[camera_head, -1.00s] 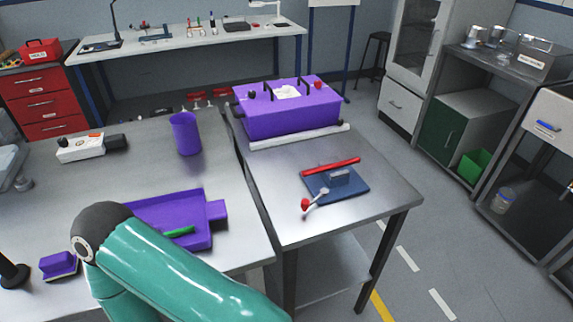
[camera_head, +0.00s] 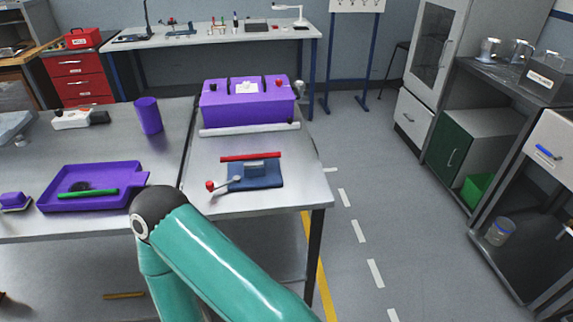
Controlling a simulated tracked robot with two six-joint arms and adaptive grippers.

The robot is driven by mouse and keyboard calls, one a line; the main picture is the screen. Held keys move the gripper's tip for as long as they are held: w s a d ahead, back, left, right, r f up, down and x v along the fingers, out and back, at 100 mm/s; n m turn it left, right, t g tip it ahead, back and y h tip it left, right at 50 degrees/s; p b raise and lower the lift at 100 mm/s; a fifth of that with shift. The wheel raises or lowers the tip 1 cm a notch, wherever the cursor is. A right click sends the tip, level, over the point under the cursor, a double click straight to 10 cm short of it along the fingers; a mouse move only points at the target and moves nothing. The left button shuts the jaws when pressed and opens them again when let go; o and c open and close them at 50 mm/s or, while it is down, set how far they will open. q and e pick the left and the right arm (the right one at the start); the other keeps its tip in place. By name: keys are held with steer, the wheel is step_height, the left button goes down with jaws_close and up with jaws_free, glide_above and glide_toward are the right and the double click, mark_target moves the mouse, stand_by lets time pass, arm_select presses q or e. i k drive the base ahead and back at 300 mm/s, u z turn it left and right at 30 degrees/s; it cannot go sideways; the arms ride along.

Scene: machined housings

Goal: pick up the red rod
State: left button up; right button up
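The red rod (camera_head: 251,157) lies on the right-hand metal table, just behind a blue plate fixture (camera_head: 262,178). A lever with a red ball knob (camera_head: 210,186) sticks out from the fixture's left side. A teal arm link of mine with a dark joint crosses the lower middle of the view, in front of the table's front edge. It does not cover the rod. Neither gripper shows in this view.
A purple box (camera_head: 247,107) and a white bar (camera_head: 249,130) stand behind the rod. On the left table are a purple tray (camera_head: 127,193) with a green-handled brush (camera_head: 87,193) and a purple cup (camera_head: 148,116). Open floor lies to the right.

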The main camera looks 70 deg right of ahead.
mark_target(259, 156)
steer(key=k, duration=1.1)
steer(key=z, duration=0.8)
steer(key=i, duration=0.95)
steer(key=z, duration=0.1)
